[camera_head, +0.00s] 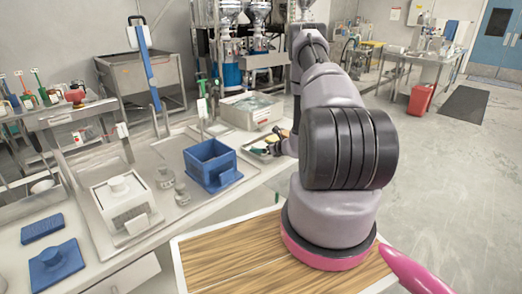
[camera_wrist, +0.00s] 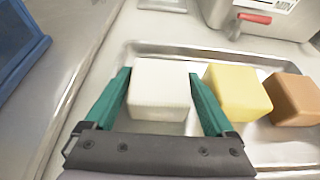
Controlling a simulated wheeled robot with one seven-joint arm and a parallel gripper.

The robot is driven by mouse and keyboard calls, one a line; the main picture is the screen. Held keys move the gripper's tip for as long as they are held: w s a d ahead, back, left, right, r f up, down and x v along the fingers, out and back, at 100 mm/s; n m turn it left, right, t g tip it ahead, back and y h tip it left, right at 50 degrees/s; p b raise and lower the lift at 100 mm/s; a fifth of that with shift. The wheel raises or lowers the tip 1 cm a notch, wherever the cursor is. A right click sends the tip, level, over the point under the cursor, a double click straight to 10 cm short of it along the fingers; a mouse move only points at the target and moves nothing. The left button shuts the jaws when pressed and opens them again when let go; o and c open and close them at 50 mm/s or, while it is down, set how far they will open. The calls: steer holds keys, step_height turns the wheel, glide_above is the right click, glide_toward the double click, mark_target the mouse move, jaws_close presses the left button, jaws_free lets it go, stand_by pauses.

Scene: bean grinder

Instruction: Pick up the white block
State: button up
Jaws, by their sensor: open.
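In the wrist view, the white block (camera_wrist: 160,86) sits in a shallow metal tray (camera_wrist: 282,154) at its left side. My gripper (camera_wrist: 160,92) is open, with one green finger on each side of the white block. The fingers look close to its sides; I cannot tell whether they touch it. In the head view my gripper (camera_head: 277,144) is small and mostly hidden behind my arm, over the tray area. The white block cannot be made out there.
A yellow block (camera_wrist: 238,92) is just right of the right finger, with a brown block (camera_wrist: 294,98) beyond it. A blue bin (camera_head: 210,163) stands left of the tray. A metal container with a red handle (camera_wrist: 254,18) stands behind the tray.

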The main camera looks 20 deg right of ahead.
steer(key=c, duration=1.2)
steer(key=shift+r, duration=0.15)
